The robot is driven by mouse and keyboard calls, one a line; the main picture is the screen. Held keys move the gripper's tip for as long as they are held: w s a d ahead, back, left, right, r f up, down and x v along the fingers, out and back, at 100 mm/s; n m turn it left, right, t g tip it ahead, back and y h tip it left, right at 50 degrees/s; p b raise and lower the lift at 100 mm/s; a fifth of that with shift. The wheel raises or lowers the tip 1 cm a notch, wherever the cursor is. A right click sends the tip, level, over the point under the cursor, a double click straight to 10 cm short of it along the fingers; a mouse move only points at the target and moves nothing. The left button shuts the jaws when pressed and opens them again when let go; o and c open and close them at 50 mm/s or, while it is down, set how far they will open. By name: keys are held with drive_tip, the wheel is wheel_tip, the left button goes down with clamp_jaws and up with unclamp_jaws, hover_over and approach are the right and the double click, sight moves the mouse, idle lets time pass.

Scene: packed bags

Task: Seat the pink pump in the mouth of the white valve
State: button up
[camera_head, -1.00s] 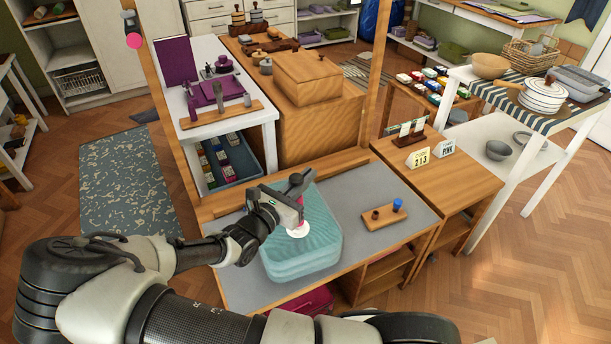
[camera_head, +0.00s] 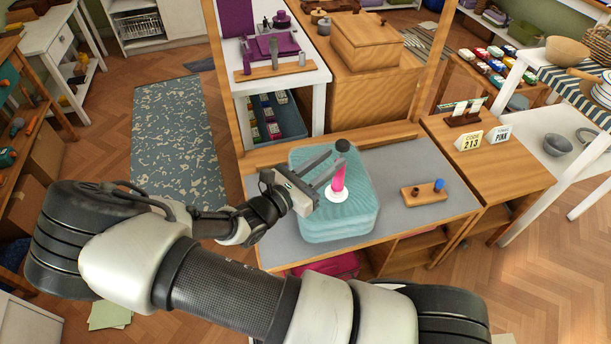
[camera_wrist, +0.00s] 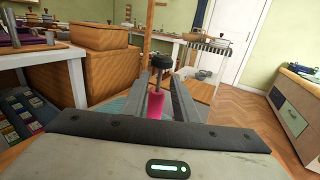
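The pink pump (camera_head: 338,179) stands nearly upright in the white valve (camera_head: 337,195), on top of the teal packed bag (camera_head: 318,222). Its lower end meets the valve; how deep it sits cannot be told. A dark knob (camera_head: 342,146) shows above it. My gripper (camera_head: 328,168) reaches in from the left with its two fingers apart. In the wrist view the pink pump (camera_wrist: 155,105) and dark knob (camera_wrist: 161,62) show between the fingers, nearer the left one, with a gap to the right one. The valve is hidden there.
The bag rests on a grey-topped bench (camera_head: 400,165). A small wooden holder (camera_head: 426,197) with a blue peg and a brown peg lies to the right. A wooden post rises behind the bench.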

drive_tip(key=v, duration=0.8)
drive_tip(key=shift+s+a+p, duration=0.2)
drive_tip(key=shift+a+p, duration=0.1)
drive_tip(key=s+d+r+m+g+y, duration=0.95)
drive_tip(key=r+m+g, duration=0.3)
drive_tip(key=m, duration=0.65)
drive_tip(key=s+r+m+t+y+p, duration=0.2)
drive_tip(key=r+p, duration=0.6)
drive_tip(key=r, duration=0.6)
drive_tip(key=s+r+m+t+y+p, duration=0.2)
drive_tip(key=r+p, duration=0.6)
drive_tip(key=r, duration=0.6)
drive_tip(key=s+d+m+t, duration=0.1)
drive_tip(key=m+t, duration=0.1)
drive_tip(key=m, duration=0.1)
drive_tip(key=shift+r, duration=0.3)
drive_tip(key=shift+w+t, duration=0.1)
drive_tip(key=shift+t, duration=0.15)
